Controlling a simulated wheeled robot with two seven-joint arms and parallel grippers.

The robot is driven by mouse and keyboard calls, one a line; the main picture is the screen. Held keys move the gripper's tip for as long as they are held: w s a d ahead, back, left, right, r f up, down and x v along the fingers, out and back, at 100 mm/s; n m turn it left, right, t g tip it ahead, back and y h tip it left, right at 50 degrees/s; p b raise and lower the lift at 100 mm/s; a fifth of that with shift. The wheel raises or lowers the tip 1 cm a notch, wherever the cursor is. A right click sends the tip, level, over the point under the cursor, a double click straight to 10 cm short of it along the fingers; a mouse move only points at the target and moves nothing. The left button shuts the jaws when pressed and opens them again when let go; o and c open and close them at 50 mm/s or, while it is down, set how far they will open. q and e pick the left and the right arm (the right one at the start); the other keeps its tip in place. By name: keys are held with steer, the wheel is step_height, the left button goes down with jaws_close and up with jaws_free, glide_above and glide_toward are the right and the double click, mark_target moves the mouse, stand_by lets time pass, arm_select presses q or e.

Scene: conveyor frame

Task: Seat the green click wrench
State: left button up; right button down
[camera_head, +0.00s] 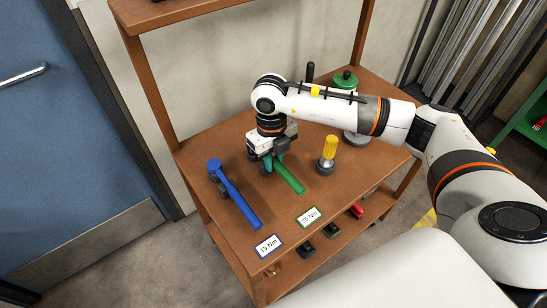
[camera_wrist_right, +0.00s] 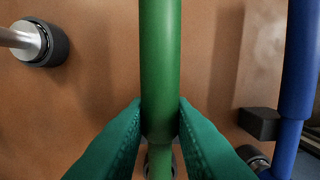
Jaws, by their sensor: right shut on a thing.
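The green click wrench (camera_head: 290,178) is at the middle of the brown bench, its green handle pointing toward the front right; its head end is hidden behind my right gripper in the head view. My right gripper (camera_head: 271,163) points down and is shut on it. In the right wrist view the teal fingers (camera_wrist_right: 160,115) press on both sides of the green handle (camera_wrist_right: 160,50). Whether the wrench touches the bench or a support cannot be told. My left gripper is not in view.
A blue wrench (camera_head: 238,200) lies on dark supports to the left. A yellow-handled tool (camera_head: 328,153) stands to the right, a green-topped item (camera_head: 344,82) behind it. Blue-edged (camera_head: 268,246) and green-edged (camera_head: 309,217) labels mark the front edge. The bench between these labels and the wrenches is clear.

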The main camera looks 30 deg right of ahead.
steer(key=shift+f+b, duration=0.9)
steer(key=shift+f, duration=0.15)
steer(key=c, duration=1.2)
jaws_free()
steer(key=r, duration=1.2)
steer(key=shift+w+a+b, duration=0.1)
steer(key=shift+w+b, duration=0.2)
steer(key=shift+b, duration=0.05)
steer(key=shift+f, duration=0.1)
